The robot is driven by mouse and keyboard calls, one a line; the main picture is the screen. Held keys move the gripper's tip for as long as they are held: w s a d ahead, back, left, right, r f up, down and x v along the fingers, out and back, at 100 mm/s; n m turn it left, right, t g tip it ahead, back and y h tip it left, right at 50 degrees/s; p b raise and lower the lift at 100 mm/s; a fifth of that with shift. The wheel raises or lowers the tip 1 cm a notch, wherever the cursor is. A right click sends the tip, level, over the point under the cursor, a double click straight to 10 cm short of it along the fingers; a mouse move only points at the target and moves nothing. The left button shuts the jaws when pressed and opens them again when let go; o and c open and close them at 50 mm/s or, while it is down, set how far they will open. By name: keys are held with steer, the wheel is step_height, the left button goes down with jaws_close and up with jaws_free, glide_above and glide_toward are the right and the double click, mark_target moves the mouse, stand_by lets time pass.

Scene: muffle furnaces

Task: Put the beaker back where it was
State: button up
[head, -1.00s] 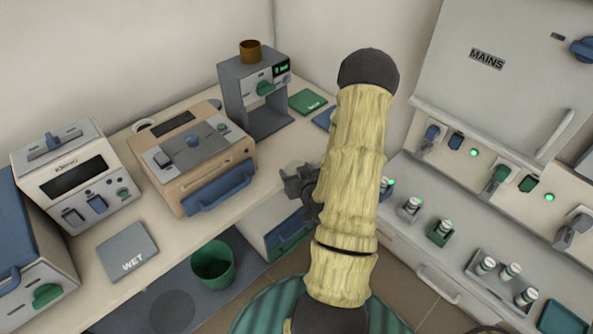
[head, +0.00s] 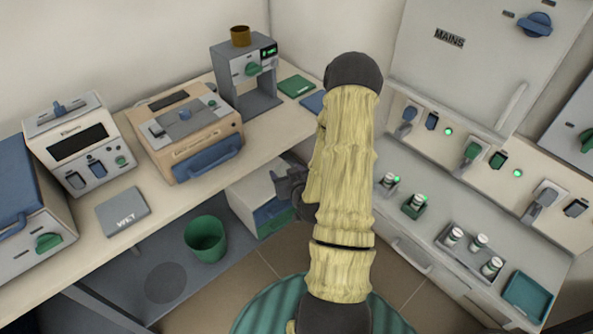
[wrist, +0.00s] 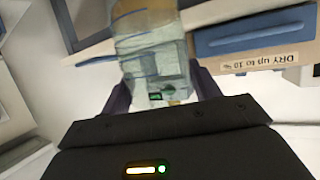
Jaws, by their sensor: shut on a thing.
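The beaker (wrist: 150,45) is clear glass with blue markings and fills the upper middle of the wrist view. My gripper (wrist: 162,90) is shut on it, with a dark finger on each side. In the head view my gripper (head: 288,186) is to the right of the tan furnace, in front of the counter's edge and partly behind my arm. I cannot make out the beaker clearly there.
The counter (head: 75,235) bears a tan furnace (head: 185,135), a white device (head: 78,145), a grey machine (head: 243,72), a grey WET mat (head: 123,210), a green mat (head: 296,86) and a blue mat (head: 313,103). A green bin (head: 205,238) stands below. Switches and vials (head: 453,237) are at right.

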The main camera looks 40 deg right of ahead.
steer(key=w+a+f+n+y, duration=0.1)
steer(key=w+a+f, duration=0.1)
steer(key=a, duration=0.7)
steer(key=w+a+f+n+y, duration=0.1)
steer(key=a+f, duration=0.4)
steer(key=a, duration=0.5)
steer(key=shift+w+a+n+y, duration=0.2)
steer(key=shift+w+n+y, duration=0.3)
steer(key=shift+w, duration=0.65)
